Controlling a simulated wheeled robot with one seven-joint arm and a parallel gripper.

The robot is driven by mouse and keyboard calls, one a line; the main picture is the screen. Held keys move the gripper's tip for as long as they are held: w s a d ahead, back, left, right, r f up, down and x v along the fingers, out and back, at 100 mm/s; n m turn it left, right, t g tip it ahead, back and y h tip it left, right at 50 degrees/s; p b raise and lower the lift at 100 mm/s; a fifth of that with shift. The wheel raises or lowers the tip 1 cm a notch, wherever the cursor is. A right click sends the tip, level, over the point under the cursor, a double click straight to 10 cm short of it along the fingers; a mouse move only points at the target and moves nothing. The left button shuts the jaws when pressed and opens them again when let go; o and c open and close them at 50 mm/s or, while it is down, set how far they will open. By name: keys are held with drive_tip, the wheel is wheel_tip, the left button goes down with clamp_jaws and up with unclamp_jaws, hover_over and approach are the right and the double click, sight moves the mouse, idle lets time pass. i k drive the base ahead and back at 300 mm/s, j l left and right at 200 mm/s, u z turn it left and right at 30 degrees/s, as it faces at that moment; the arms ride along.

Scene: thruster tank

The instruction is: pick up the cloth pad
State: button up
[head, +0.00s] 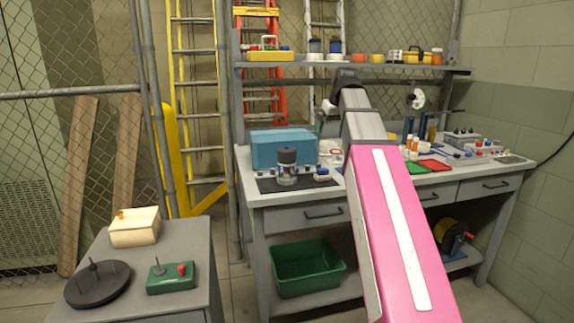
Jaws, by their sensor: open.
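I cannot single out a cloth pad for certain. Flat red (435,165) and green (416,168) pieces lie side by side on the workbench, just right of my arm; they look like shallow trays or pads. A dark flat mat (268,186) lies at the bench's front left, under a small dark-and-silver device (287,168). My pink and grey arm reaches up and forward across the bench. Its far end bends away near the shelf, and my gripper's fingers are hidden behind it. Part of the bench top behind the arm is hidden too.
The grey workbench (283,201) holds a blue box (283,148) and small parts at the right. A shelf (410,71) above carries several items. A green bin (307,268) sits below. A small side table (196,240) stands front left. Chain-link fence and ladders are behind.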

sight(322, 174)
drive_tip(key=i+l+u, duration=0.1)
drive_tip(key=l+u, duration=0.35)
drive_tip(key=l, duration=1.3)
